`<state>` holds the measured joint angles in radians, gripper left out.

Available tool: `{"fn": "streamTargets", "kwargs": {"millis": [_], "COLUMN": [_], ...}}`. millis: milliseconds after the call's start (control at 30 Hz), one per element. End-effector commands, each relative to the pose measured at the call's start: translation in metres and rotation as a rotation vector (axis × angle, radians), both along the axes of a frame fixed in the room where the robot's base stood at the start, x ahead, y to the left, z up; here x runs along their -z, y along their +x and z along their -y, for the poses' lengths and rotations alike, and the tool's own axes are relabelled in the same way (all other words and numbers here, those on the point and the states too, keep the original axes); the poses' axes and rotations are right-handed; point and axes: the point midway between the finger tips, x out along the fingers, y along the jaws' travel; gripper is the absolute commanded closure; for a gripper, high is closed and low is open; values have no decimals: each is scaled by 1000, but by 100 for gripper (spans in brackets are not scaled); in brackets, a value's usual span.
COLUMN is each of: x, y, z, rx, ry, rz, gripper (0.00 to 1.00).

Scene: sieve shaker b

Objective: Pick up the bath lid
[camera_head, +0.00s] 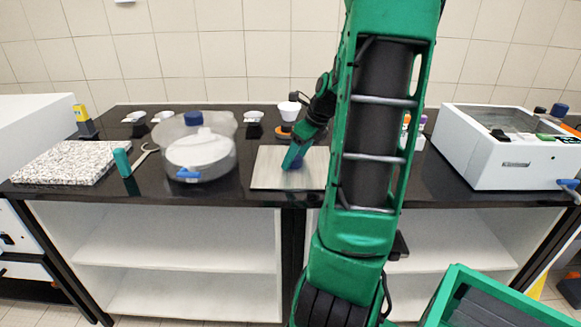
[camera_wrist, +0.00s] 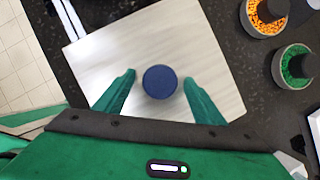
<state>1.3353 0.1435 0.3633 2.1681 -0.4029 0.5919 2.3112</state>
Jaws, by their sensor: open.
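The bath lid (camera_head: 267,173) looks like a flat, pale brushed plate lying on the dark bench, left of my arm in the head view. It fills the middle of the wrist view (camera_wrist: 120,50), with a round dark blue knob (camera_wrist: 160,82) on top. My gripper (camera_wrist: 160,79) is open over the lid, one green finger on each side of the knob with gaps on both sides. In the head view my gripper (camera_head: 294,158) is low over the plate, and my arm hides the plate's right part. I cannot tell the fingertips' exact height.
A white box-shaped device (camera_head: 513,160) stands at the right. A round white vessel with a blue clip (camera_head: 200,157) stands left of the lid, and a speckled slab (camera_head: 68,163) lies further left. Pots with orange (camera_wrist: 266,12) and green contents (camera_wrist: 296,67) stand near the lid.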

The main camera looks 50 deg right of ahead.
Motion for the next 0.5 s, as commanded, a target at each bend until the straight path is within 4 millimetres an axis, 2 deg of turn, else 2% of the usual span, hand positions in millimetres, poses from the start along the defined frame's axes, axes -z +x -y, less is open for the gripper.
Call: {"fn": "streamTargets", "kwargs": {"millis": [100, 333, 367, 500], "x": [0, 0, -1, -1], "y": [0, 0, 0, 0], "z": [0, 0, 0, 0], "rx": [0, 0, 0, 0], "ry": [0, 0, 0, 0], "rz": [0, 0, 0, 0], "gripper": [37, 92, 95, 95]}}
